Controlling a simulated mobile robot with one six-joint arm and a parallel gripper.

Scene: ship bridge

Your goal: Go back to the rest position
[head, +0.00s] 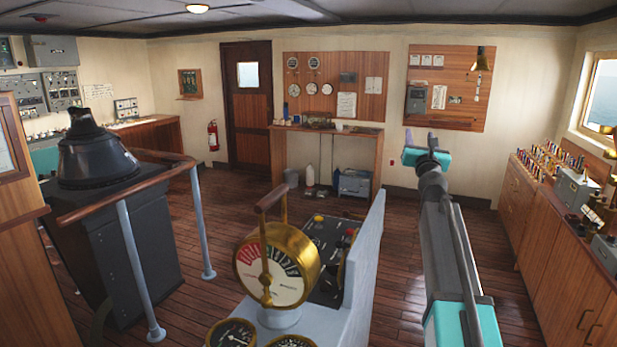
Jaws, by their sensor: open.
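My gripper (430,148) is at the far end of my raised arm, right of the picture's middle. Its two fingers stand apart and nothing shows between them. The arm runs from the lower right edge up and away over the wooden floor. The gripper appears in front of the far wall, below the right wall board (447,88), and is not seen touching anything.
A console with a brass engine telegraph (277,262) stands left of my arm. A railing (130,190) and a black binnacle (95,150) are at left. A cabinet (550,230) with small items lines the right. Open floor (490,260) lies between my arm and the cabinet.

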